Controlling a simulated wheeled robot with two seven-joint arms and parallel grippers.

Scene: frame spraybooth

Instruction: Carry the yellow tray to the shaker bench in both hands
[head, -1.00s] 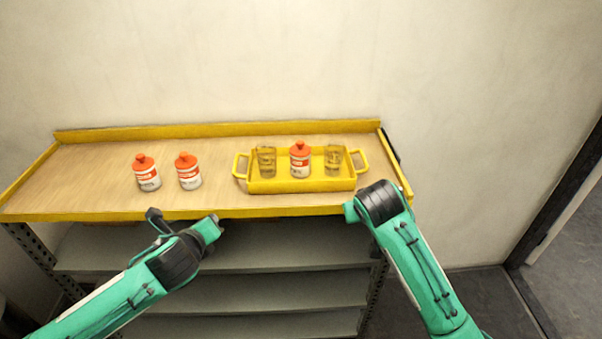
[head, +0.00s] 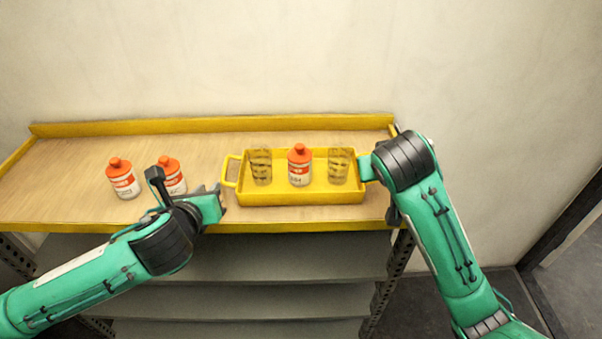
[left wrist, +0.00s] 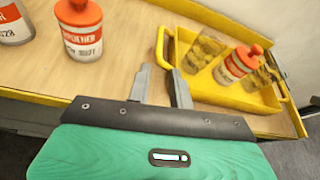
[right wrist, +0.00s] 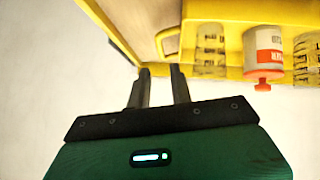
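The yellow tray (head: 300,197) stands upright on the wooden shelf top, with a loop handle at each end. It holds a white bottle with an orange cap (head: 299,166) between two see-through, marked cups (head: 261,167) (head: 339,167). My left gripper (head: 222,195) is open and empty, just short of the left handle (head: 231,171); in the left wrist view the handle (left wrist: 161,45) lies just past the fingertips. My right gripper (right wrist: 161,70) is open at the other end handle (right wrist: 167,42). In the head view my right arm hides that handle; contact cannot be told.
Two more orange-capped bottles (head: 123,179) (head: 173,178) stand on the shelf top (head: 70,170) to the left, one partly behind my left gripper. A yellow lip (head: 215,125) runs along the back. Grey shelves (head: 240,303) lie below. Open floor (head: 500,290) is at the right.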

